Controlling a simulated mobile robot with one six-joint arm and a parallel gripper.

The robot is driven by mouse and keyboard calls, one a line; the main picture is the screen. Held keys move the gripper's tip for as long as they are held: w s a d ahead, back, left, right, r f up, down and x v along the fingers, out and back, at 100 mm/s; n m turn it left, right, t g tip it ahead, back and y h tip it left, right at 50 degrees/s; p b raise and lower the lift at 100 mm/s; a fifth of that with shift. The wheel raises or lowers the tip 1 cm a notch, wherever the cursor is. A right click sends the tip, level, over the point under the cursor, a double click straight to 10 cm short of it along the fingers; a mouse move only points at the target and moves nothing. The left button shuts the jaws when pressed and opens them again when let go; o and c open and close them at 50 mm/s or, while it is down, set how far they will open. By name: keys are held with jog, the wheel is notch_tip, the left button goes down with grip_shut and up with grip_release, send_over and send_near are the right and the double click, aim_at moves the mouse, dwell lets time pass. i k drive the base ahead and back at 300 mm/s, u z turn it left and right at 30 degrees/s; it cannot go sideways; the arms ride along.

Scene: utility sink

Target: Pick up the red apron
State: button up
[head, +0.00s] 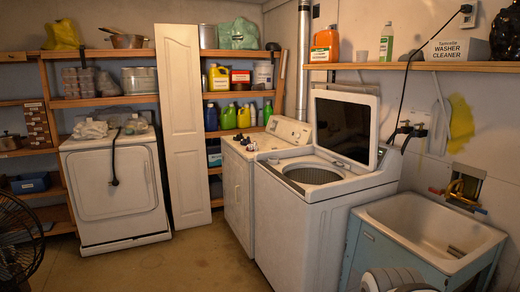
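I see no red apron anywhere in the head view. A rounded grey and white part at the bottom edge, in front of the sink, looks like a piece of my own arm. No gripper fingers show, so my gripper is out of view.
A utility sink (430,228) stands at the right below a wall shelf (420,66). A dryer (115,190) is at the back left, a fan (15,235) at the left edge. The floor (180,265) between is clear.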

aim_at(252, 147)
jog(key=u, duration=0.4)
jog(key=i, duration=1.2)
jog(key=u, duration=0.9)
jog(key=i, duration=3.2)
jog(key=z, duration=1)
jog(key=i, duration=1.3)
jog(key=z, duration=0.85)
jog(key=i, duration=0.5)
jog(key=z, duration=0.35)
jog(key=k, duration=0.7)
jog(key=z, duration=0.7)
jog(key=i, duration=0.1)
jog(key=u, duration=0.55)
